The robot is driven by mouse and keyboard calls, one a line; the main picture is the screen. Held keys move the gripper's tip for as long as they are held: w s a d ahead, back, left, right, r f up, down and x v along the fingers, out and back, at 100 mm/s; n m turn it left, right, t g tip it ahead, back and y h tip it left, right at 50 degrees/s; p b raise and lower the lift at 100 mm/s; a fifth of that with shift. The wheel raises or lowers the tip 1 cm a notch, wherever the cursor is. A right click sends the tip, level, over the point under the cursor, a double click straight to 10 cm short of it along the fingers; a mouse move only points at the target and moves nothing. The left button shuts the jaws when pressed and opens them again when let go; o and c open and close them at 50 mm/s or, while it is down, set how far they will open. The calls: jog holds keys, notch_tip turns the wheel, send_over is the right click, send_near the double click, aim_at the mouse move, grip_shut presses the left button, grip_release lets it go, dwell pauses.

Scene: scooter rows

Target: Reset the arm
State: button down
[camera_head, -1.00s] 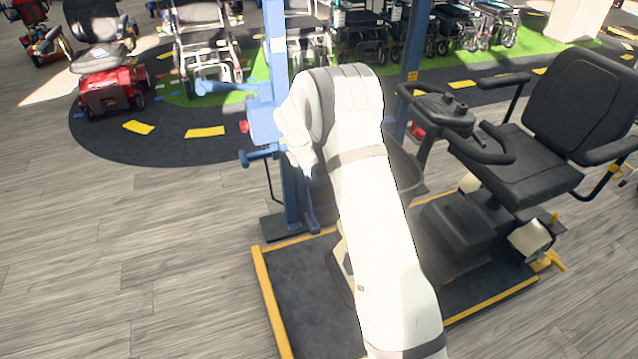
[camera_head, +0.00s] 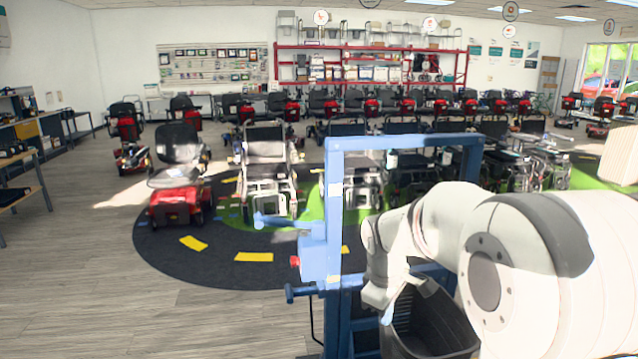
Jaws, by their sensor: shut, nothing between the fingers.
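My white arm fills the lower right of the head view, folded in front of a blue frame (camera_head: 333,230). My gripper (camera_head: 388,314) hangs small at the arm's far end, pointing down, shut and empty. It is over or in front of the left side of a dark open bin (camera_head: 430,325); I cannot tell whether they touch. The upper arm hides part of the bin and of the frame's right side.
The blue frame stands close to my arm, with handles jutting left and a red knob (camera_head: 295,262). A red scooter (camera_head: 180,190) and a wheelchair (camera_head: 266,165) stand behind on a dark mat (camera_head: 170,255). Wooden floor (camera_head: 90,280) at left is clear.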

jog(key=s+r+m, duration=0.1)
jog(key=s+m, duration=0.4)
jog(key=s, duration=0.5)
jog(key=s+d+r+m+t+y+p, duration=0.1)
jog(key=s+m, duration=0.4)
jog(key=s, duration=0.6)
jog(key=shift+s+r, duration=0.2)
jog(key=shift+r, duration=0.6)
